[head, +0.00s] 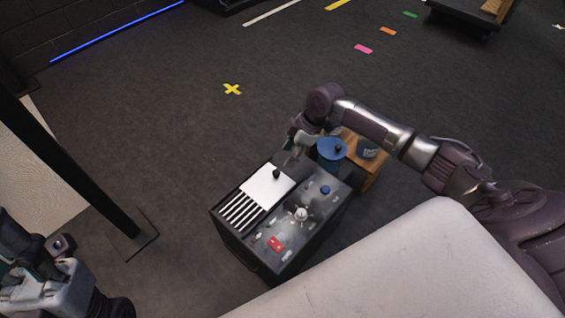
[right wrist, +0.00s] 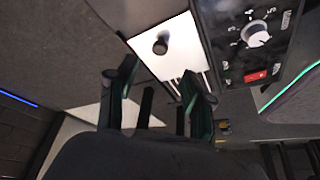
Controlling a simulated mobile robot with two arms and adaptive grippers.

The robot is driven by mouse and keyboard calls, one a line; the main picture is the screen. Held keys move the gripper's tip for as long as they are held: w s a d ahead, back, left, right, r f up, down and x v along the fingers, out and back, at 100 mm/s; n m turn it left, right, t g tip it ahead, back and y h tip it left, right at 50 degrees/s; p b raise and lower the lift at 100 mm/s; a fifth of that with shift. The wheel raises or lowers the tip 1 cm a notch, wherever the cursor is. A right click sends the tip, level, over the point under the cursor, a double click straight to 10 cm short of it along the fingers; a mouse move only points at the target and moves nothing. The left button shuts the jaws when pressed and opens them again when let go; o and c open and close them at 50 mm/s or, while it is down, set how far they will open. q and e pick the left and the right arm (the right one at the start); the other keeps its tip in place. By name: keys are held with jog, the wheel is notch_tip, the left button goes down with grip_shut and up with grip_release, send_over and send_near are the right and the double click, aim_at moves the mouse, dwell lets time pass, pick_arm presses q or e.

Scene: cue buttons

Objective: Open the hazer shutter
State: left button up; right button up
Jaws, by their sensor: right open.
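The hazer (head: 318,222) is a dark box standing on the floor in the head view. Its white shutter plate (head: 262,190) lies on top, with a black knob (head: 276,173) standing up near its far right end. Black slots (head: 240,211) show uncovered at the plate's near left end. In the right wrist view the plate (right wrist: 180,55) and knob (right wrist: 160,45) lie beyond my fingertips. My right gripper (head: 291,150) is open and empty, close to the knob but apart from it; its two spread fingers show in the wrist view (right wrist: 157,88). My left gripper (head: 58,262) is far away at lower left, its jaws unclear.
Beside the shutter, the panel has a white dial (head: 301,213), a red switch (head: 276,243) and a blue button or cap (head: 325,190). A blue-lidded container (head: 331,149) and a wooden stand (head: 372,167) are close behind the hazer. A black post (head: 85,170) stands left.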

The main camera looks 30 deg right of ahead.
jog(key=shift+v, duration=1.7)
jog(key=shift+a+f, duration=0.1)
